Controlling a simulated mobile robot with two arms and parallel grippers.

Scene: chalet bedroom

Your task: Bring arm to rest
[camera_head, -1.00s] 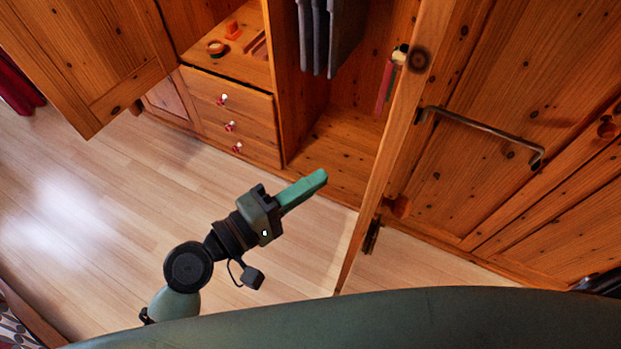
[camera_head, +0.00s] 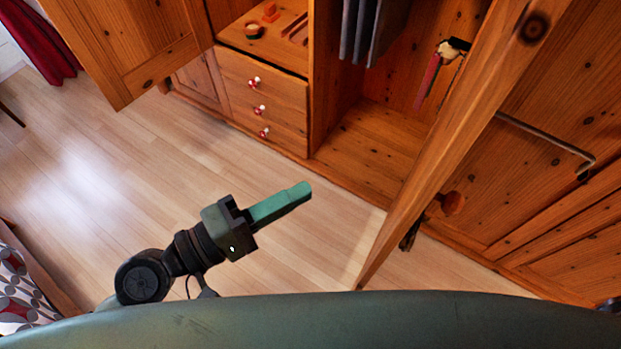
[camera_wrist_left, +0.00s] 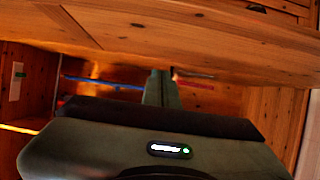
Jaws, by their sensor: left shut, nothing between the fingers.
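My left gripper (camera_head: 306,189) is in the lower middle of the head view, on the arm that comes in from the left. Its green fingers are shut together with nothing between them. They point up and to the right, over the pale wooden floor (camera_head: 150,190), in front of the open wardrobe (camera_head: 360,150). In the left wrist view the shut fingers (camera_wrist_left: 160,85) show at the centre, with wood panels around them. My right gripper does not show in either view.
An open wardrobe door (camera_head: 440,160) stands edge-on to the right of the gripper. Another open door (camera_head: 125,45) is at upper left. Drawers with red-and-white knobs (camera_head: 260,110) and hanging dark clothes (camera_head: 370,30) are behind. A bed corner (camera_head: 18,285) is at lower left. Floor left is clear.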

